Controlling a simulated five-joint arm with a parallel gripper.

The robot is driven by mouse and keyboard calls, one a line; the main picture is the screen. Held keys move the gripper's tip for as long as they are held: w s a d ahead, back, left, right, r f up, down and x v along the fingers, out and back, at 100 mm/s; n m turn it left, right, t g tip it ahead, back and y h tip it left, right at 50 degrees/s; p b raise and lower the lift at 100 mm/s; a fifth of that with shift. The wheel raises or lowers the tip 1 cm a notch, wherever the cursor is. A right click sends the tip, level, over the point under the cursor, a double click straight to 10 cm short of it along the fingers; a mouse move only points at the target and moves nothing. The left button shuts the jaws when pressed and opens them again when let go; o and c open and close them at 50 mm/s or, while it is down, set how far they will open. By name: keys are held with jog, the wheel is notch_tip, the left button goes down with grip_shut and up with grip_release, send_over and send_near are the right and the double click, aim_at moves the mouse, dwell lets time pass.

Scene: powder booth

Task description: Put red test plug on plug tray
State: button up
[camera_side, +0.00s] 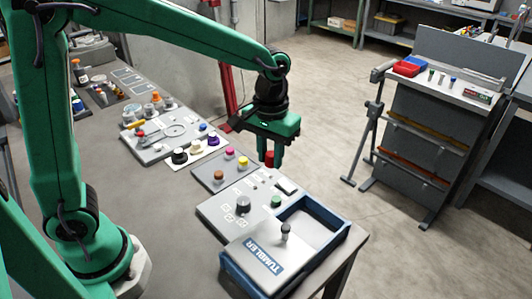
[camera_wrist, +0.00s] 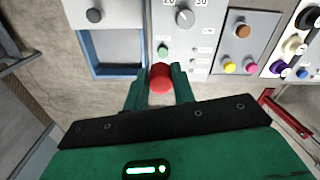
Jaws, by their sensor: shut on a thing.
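My gripper (camera_side: 270,161) is shut on the red test plug (camera_side: 269,158) and holds it in the air near the control panel. In the wrist view, the red plug (camera_wrist: 160,77) sits between the two green fingers of my gripper (camera_wrist: 161,84). The grey plug tray (camera_side: 205,174) lies on the bench, left of the gripper, with a brown, a yellow and a magenta plug on it. The tray also shows in the wrist view (camera_wrist: 256,27), up and to the right of the held plug.
The control panel (camera_side: 219,213) has a dark dial and a green button. The blue-edged tumbler box (camera_side: 232,270) stands at the bench's near end. A white plate (camera_side: 212,148) with dark and pale knobs lies beyond the tray. A grey cart (camera_side: 430,130) stands apart at right.

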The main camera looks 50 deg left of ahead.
jog(key=a+n, duration=0.4)
jog(key=a, duration=0.9)
jog(key=n, duration=0.3)
send_over(207, 171)
notch_tip(207, 171, down, 8)
jog(key=shift+f, duration=0.5)
jog(key=shift+f, duration=0.15)
jog(key=shift+f, duration=2.9)
jog(key=shift+f, duration=0.6)
jog(key=o, duration=1)
